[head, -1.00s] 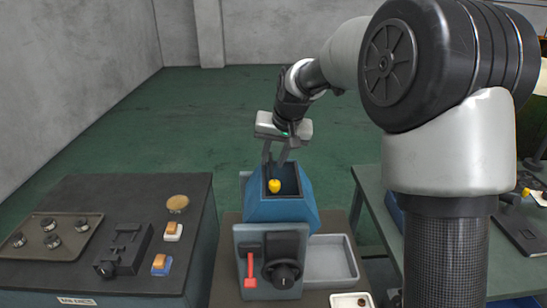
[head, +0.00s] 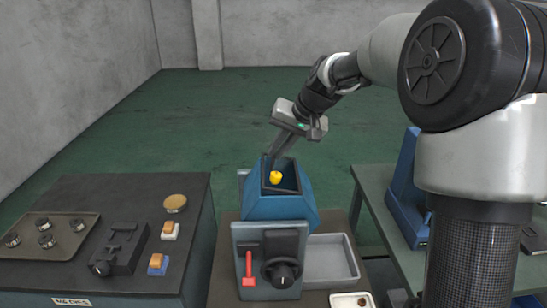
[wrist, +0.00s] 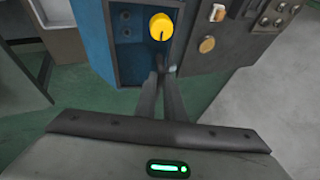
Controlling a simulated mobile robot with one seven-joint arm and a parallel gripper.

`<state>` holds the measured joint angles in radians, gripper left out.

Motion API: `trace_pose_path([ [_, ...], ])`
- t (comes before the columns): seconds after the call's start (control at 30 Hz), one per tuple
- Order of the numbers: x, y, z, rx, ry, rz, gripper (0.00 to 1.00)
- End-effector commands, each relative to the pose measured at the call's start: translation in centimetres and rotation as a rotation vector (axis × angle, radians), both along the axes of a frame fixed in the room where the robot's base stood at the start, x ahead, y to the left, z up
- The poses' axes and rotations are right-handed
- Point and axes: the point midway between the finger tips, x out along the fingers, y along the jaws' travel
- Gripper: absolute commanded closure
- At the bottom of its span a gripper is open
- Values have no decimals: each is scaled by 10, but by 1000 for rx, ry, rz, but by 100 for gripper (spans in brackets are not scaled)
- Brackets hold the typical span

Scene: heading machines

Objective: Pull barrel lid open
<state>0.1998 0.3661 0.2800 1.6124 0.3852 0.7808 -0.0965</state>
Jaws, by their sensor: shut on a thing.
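The blue machine (head: 281,210) stands on a bench and has an open-topped blue housing with a dark recess. A yellow knob (head: 276,177) shows inside the recess; it also shows in the wrist view (wrist: 161,26). The dark surface around it (head: 287,185) appears to be the barrel lid. My gripper (head: 271,159) is tilted at the rear rim of the housing with its fingers close together. In the wrist view, the fingertips (wrist: 164,74) lie just below the yellow knob, closed on a thin edge that appears to belong to the lid. The contact is small and partly hidden.
A dark cabinet (head: 100,255) with switches and a tray stands at the left. A grey tray (head: 331,262) sits beside the blue machine. A green table (head: 368,184) is at the right. Open green floor (head: 225,105) lies behind.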

Motion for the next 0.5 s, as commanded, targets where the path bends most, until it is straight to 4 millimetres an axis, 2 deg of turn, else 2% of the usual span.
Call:
trace_pose_path([
  [0.03,1,-8,-3,42,-1,-10,100],
  [0.5,1,-48,9,488,1,-4,100],
])
